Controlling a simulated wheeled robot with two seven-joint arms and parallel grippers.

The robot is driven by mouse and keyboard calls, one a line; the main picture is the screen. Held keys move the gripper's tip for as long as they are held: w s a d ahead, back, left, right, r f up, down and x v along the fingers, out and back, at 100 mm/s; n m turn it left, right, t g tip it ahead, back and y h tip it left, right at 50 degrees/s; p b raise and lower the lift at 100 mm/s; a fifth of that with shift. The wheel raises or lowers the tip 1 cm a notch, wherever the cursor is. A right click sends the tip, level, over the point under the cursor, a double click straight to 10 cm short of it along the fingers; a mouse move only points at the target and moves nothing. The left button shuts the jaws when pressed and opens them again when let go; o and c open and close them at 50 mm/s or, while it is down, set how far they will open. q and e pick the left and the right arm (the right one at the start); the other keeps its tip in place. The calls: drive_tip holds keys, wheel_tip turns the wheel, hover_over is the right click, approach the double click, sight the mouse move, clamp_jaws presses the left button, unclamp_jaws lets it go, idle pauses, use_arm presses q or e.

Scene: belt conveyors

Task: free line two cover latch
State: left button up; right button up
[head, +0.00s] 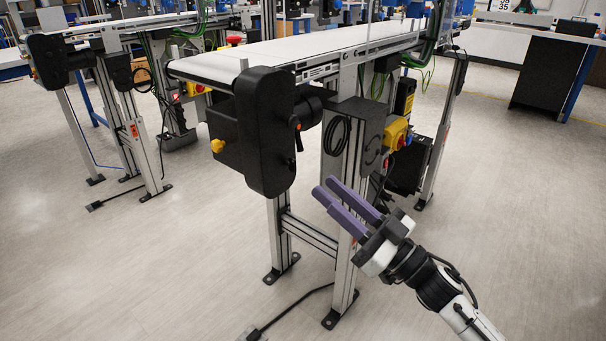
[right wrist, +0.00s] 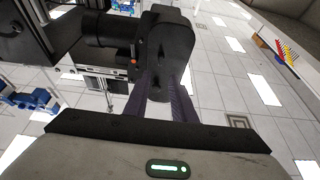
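The near conveyor (head: 300,52) has a black drive cover (head: 268,130) on its end. A black lever with an orange button, which looks like the latch (head: 298,133), sits on the cover's right side and points down. The right wrist view shows the cover (right wrist: 168,50) and the latch's orange button (right wrist: 133,62) beyond my fingers. My right gripper (head: 324,187) has purple fingers, in front of the conveyor's leg in the head view and to the lower right of the latch. Its fingers are apart, with nothing between them. My left gripper is not in view.
A yellow knob (head: 217,146) sticks out at the cover's left. A dark box with a coiled cable (head: 352,135) and a yellow switch box (head: 396,133) are on the conveyor frame. A second conveyor (head: 125,25) stands behind left. The floor (head: 130,270) at front left is mostly clear.

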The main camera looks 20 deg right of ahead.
sight(295, 161)
drive_tip(key=x, duration=0.8)
drive_tip(key=shift+f, duration=0.1)
clamp_jaws()
